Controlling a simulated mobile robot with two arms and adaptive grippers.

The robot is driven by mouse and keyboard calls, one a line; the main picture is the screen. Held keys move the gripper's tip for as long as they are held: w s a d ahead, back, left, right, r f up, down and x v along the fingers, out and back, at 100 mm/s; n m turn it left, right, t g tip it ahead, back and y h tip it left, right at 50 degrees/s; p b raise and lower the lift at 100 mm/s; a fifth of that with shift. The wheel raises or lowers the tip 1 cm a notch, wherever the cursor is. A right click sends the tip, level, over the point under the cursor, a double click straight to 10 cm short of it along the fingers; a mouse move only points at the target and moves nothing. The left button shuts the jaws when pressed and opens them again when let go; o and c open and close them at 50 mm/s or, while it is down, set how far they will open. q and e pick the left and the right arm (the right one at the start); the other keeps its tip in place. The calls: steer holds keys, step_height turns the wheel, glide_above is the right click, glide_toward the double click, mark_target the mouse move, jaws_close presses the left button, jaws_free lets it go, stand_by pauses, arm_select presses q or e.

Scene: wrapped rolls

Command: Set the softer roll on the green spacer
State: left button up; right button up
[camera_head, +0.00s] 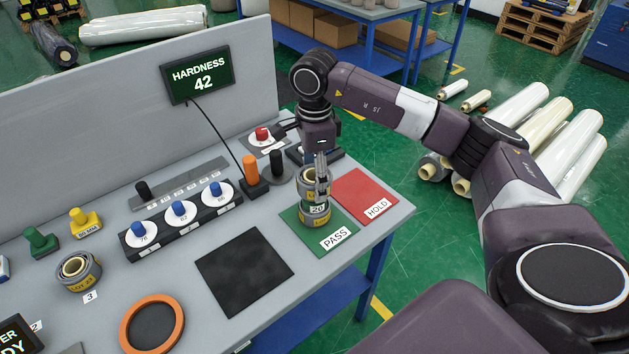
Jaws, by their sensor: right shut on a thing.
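My right gripper (322,188) points down over the green PASS mat (334,236) and is shut on a grey and yellow wrapped roll (313,215). The roll is upright, with an open top and a label partly hidden by the fingers. It looks stacked in two bands; I cannot tell if these are two rolls. Its base appears to be on the mat. Another wrapped roll (79,274), marked LOT 23, stands on the table at the left beside tag 3. A green knobbed block (40,241) stands behind it; I cannot tell whether this is the spacer. My left gripper is out of view.
A red HOLD mat (368,193) adjoins the green mat. A black square mat (243,271) and an orange ring (152,324) lie in front. A display (197,78) reads HARDNESS 42. Blue dials (182,211) and an orange-topped tool (251,166) stand behind.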

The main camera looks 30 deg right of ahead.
steer(key=shift+f, duration=0.9)
steer(key=shift+f, duration=0.3)
steer(key=o, duration=1.4)
steer(key=shift+c, duration=0.2)
